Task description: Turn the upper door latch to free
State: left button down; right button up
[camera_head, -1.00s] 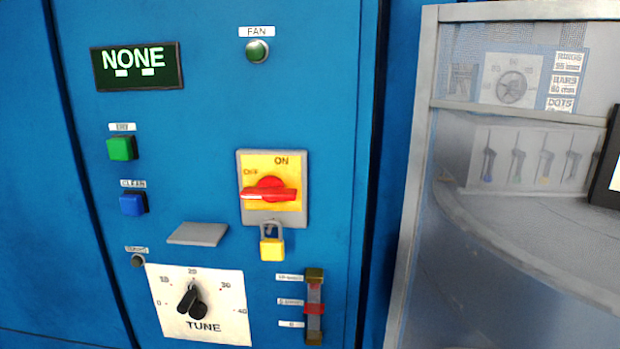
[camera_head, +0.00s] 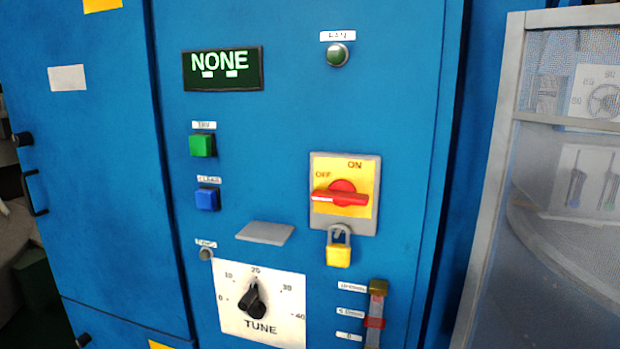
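The blue cabinet door (camera_head: 95,190) fills the left of the head view. A small black upper latch (camera_head: 22,139) sits at its left edge, and it looks roughly level, though it is too small to tell how it is set. A black bar handle (camera_head: 35,193) is below it. Another small black latch (camera_head: 83,340) shows at the bottom edge of the picture, partly cut off. Neither of my grippers is in view.
Right of the door is a blue panel with a NONE display (camera_head: 223,68), a red rotary switch (camera_head: 340,197) with a yellow padlock (camera_head: 339,254), a grey ledge (camera_head: 264,232) and a TUNE dial (camera_head: 254,300). A grey-framed mesh enclosure (camera_head: 500,190) stands at right.

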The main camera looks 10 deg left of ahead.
aim_at(23, 138)
jog(key=u, duration=1.8)
